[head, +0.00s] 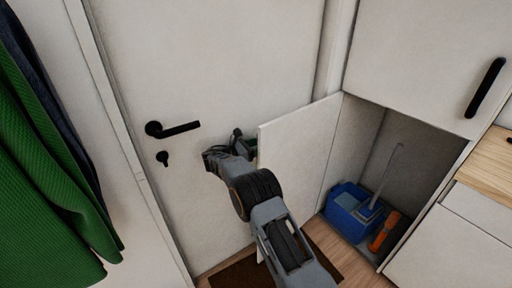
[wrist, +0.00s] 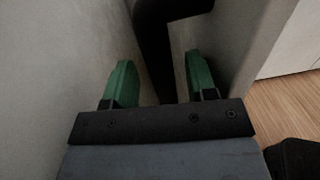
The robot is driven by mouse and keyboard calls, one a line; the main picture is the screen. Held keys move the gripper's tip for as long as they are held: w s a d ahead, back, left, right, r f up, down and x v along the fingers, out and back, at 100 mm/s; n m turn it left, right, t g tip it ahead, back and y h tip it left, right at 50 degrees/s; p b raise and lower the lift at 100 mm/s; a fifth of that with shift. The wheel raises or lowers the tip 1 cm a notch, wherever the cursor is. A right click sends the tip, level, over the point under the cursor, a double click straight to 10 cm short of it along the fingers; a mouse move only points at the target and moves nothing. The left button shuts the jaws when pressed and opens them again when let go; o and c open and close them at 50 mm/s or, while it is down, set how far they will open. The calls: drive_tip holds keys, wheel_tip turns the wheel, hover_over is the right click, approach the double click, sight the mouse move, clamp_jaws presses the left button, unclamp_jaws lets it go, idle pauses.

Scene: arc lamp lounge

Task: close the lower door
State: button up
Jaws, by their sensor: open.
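The lower door (head: 297,158) is a white panel standing wide open on the left of the low cabinet opening. Its outer face is turned away in the head view. My gripper (head: 243,143) is at the door's free edge, on the outer side. In the wrist view my gripper (wrist: 162,78) is open, its two green fingers apart. A black bar (wrist: 155,55), which looks like the lower door's handle, runs between the fingers; I cannot tell whether they touch it. The lower door (wrist: 238,45) shows at the right in the wrist view.
The open cabinet holds a blue bucket (head: 345,208), a grey-handled tool and an orange item (head: 384,232). A white room door (head: 215,60) with a black lever handle (head: 178,129) stands close behind my gripper. A green garment (head: 40,150) hangs at left. A dark mat (head: 243,272) lies below.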

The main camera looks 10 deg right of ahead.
drive_tip(key=shift+c, duration=0.2)
clamp_jaws()
idle(0.3)
